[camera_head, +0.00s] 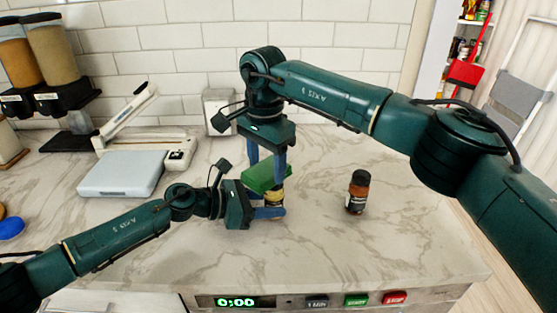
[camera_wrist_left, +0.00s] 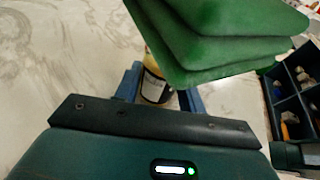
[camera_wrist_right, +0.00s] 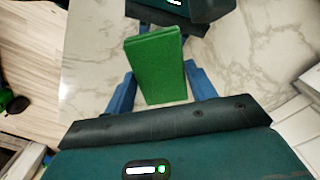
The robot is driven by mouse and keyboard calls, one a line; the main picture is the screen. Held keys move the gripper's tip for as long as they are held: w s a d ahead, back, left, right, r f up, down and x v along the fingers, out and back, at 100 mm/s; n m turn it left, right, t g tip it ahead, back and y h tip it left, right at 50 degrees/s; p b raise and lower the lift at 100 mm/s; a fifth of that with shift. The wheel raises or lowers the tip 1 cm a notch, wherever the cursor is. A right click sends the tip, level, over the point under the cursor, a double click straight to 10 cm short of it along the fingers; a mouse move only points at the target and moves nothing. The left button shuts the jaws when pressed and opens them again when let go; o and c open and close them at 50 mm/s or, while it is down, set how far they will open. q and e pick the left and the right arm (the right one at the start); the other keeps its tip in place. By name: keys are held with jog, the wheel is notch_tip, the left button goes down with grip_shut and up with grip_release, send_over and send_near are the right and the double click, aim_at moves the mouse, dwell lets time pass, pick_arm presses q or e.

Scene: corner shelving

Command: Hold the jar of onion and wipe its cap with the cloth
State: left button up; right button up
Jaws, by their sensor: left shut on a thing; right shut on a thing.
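My left gripper (camera_head: 272,205) is shut on a small jar with yellowish contents (camera_head: 277,197), upright at or just above the counter. It also shows with its dark label in the left wrist view (camera_wrist_left: 154,88); I cannot read the label. My right gripper (camera_head: 267,168) points down from above and is shut on a folded green cloth (camera_head: 262,179). The cloth is right over the jar's top and hides the cap; whether they touch I cannot tell. In the right wrist view the cloth (camera_wrist_right: 157,65) lies between the blue fingers.
A second jar, orange-brown with a black cap (camera_head: 357,192), stands on the marble counter to the right. A white scale (camera_head: 122,174) and dispensers (camera_head: 55,58) are at the left. A blue lid (camera_head: 10,228) lies at the left edge. The counter's front right is clear.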

jog(key=shift+s+a+f, duration=0.1)
jog(key=shift+a, duration=0.45)
jog(key=d, duration=0.4)
jog(key=shift+w+d, duration=0.35)
jog(key=shift+d, duration=0.05)
jog(key=shift+d+r, duration=0.15)
jog(key=shift+r, duration=0.5)
jog(key=shift+d+r, duration=0.15)
jog(key=shift+r, duration=3.35)
pick_arm(q)
jog(key=o, duration=0.8)
jog(key=shift+o, duration=0.2)
